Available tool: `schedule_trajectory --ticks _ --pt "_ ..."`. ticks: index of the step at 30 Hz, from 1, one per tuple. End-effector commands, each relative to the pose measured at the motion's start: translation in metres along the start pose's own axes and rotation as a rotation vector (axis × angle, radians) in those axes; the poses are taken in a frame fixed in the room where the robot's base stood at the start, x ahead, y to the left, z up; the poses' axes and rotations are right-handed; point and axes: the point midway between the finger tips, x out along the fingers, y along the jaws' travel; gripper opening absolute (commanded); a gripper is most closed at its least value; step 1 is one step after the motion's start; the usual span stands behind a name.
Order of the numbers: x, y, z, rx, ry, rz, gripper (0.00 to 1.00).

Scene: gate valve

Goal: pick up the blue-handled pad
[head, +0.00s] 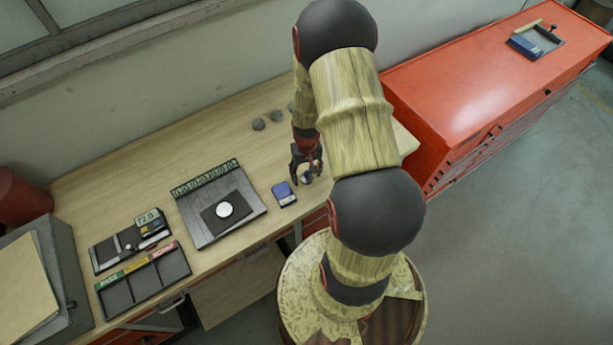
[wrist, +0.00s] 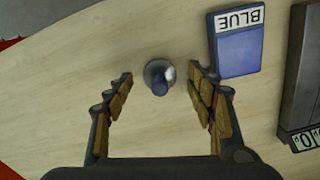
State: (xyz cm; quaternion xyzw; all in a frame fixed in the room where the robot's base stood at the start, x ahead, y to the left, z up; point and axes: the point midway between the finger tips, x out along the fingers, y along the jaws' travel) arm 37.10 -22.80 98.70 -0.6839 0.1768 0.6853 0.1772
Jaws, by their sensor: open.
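The blue-handled pad (wrist: 159,72) is a small round silver piece with a blue knob, standing on the wooden table. In the wrist view it sits between the two fingertips of my gripper (wrist: 160,80), with a gap on each side. My gripper is open, points down and holds nothing. In the head view my gripper (head: 306,168) is low over the table's right part, and the pad (head: 307,178) shows partly between the fingers. A blue card marked BLUE (wrist: 238,48) lies flat beside the pad; it also shows in the head view (head: 284,194).
A dark plate (head: 199,228) with a white disc stands left of the blue card. Further left are a device reading 72.0 (head: 104,252) and a compartment tray (head: 117,296). Several grey discs (head: 259,124) lie toward the wall. A red cabinet (head: 450,85) stands right.

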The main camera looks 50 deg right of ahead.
Motion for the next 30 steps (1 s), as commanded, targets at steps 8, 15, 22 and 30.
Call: schedule_trajectory --ticks 8,15,22,30 --pt "0.0024 0.0000 -0.0004 0.000 0.001 0.000 0.55" --pt "0.0022 -0.0001 -0.0004 0.000 0.001 0.000 0.41" --pt "0.0021 0.0000 -0.0005 0.000 0.001 0.000 0.28" --pt "0.0021 0.0000 -0.0005 0.000 0.001 0.000 0.13"
